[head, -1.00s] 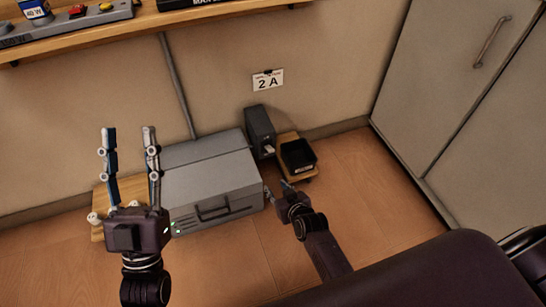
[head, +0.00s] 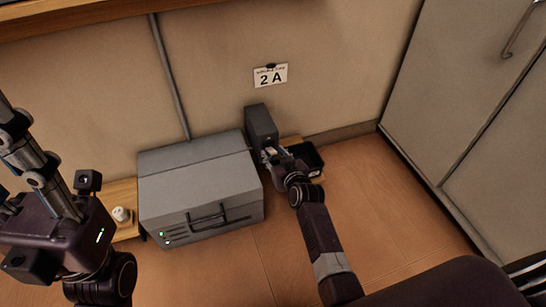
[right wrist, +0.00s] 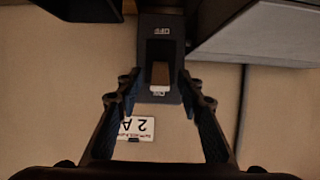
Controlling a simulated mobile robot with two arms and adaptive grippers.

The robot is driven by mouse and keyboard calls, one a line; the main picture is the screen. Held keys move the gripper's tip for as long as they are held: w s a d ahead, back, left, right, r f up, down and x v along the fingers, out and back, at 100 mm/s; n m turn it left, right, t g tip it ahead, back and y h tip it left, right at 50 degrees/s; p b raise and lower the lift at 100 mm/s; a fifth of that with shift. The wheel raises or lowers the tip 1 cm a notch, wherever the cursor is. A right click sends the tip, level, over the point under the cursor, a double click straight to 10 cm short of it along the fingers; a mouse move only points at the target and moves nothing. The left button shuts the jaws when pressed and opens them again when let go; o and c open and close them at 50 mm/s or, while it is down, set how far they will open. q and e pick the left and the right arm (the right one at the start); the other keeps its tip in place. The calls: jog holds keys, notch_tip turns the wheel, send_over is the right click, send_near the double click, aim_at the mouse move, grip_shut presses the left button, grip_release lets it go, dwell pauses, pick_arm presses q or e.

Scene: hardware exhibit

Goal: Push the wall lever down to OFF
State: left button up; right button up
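The wall lever is on a dark grey box (head: 262,126) low on the wall below the "2 A" sign. In the head view my right gripper (head: 268,156) is at the box front and partly hides the handle. My left gripper (head: 32,185) is open and empty, partly cut off at the left.
A grey case (head: 200,185) with a handle stands left of the lever box. A black tray (head: 308,160) lies right of it. The "2 A" sign (head: 270,76) hangs above. Grey cabinets (head: 470,110) stand at the right. The floor in front is clear.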

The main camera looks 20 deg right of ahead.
jog(key=shift+w+f, duration=0.25)
jog(key=shift+w, duration=0.35)
jog(key=shift+c, duration=0.5)
grip_shut()
